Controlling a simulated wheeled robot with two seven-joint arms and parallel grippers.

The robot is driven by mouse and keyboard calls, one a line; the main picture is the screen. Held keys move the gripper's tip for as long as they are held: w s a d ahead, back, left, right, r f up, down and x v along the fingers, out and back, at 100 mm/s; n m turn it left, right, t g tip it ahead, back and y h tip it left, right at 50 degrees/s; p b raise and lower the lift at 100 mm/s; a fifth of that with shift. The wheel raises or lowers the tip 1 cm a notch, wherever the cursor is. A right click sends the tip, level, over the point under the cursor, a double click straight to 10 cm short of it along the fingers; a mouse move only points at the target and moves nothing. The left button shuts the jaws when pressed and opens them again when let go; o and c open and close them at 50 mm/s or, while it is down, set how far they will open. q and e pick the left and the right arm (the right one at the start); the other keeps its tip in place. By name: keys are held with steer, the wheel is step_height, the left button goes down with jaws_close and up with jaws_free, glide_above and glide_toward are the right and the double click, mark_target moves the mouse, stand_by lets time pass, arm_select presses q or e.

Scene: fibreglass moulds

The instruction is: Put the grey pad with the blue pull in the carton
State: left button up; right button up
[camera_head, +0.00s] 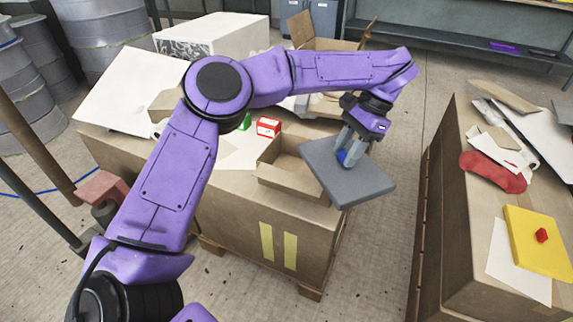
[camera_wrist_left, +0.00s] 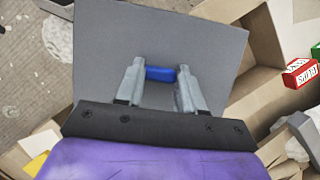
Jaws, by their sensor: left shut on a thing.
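The grey pad (camera_head: 336,182) is a flat square slab, tilted a little in the head view, with a blue pull (camera_head: 342,155) on top. My left gripper (camera_head: 349,158) points down and is shut on the blue pull. In the left wrist view the pull (camera_wrist_left: 160,73) sits between the two fingers, with the grey pad (camera_wrist_left: 110,35) behind it. The carton (camera_head: 290,190) is a low, open cardboard box on a large cardboard block. The pad is at the carton's right, hiding its right end, and reaches past the block's edge. My right gripper is not in view.
A red-and-white box (camera_head: 268,127) and a green item (camera_head: 245,121) stand behind the carton. A second block on the right bears a yellow pad (camera_head: 538,240) with a red pull and a red curved piece (camera_head: 493,172). Floor shows between the blocks.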

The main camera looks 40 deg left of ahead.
mark_target(318, 141)
arm_select(q)
steer(key=w+a+m+t, duration=0.1)
steer(key=a+m, duration=0.2)
steer(key=m, duration=0.1)
steer(key=w+a+m+t+y+p, duration=0.1)
steer(key=a+m+t, duration=0.1)
steer(key=a+m, duration=0.1)
steer(key=a+m+t+y+p, duration=0.1)
steer(key=a+m, duration=0.2)
steer(key=m, duration=0.3)
steer(key=shift+w+a, duration=0.2)
steer(key=shift+w, duration=0.2)
steer(key=w+a+m+t+h+p, duration=0.1)
steer(key=a+m+t+h, duration=0.15)
steer(key=m, duration=0.45)
steer(key=w+a+m+t+h+p, duration=0.1)
steer(key=w+a+m+t, duration=0.1)
steer(key=a+m, duration=0.35)
steer(key=shift+m, duration=0.95)
steer(key=f+b, duration=0.1)
steer(key=f, duration=0.4)
steer(key=d+f, duration=0.1)
steer(key=f, duration=0.5)
steer(key=f+b, duration=0.1)
steer(key=f, duration=0.5)
steer(key=shift+s+d+b, duration=0.2)
steer(key=shift+d+b, duration=0.15)
steer(key=shift+d, duration=0.05)
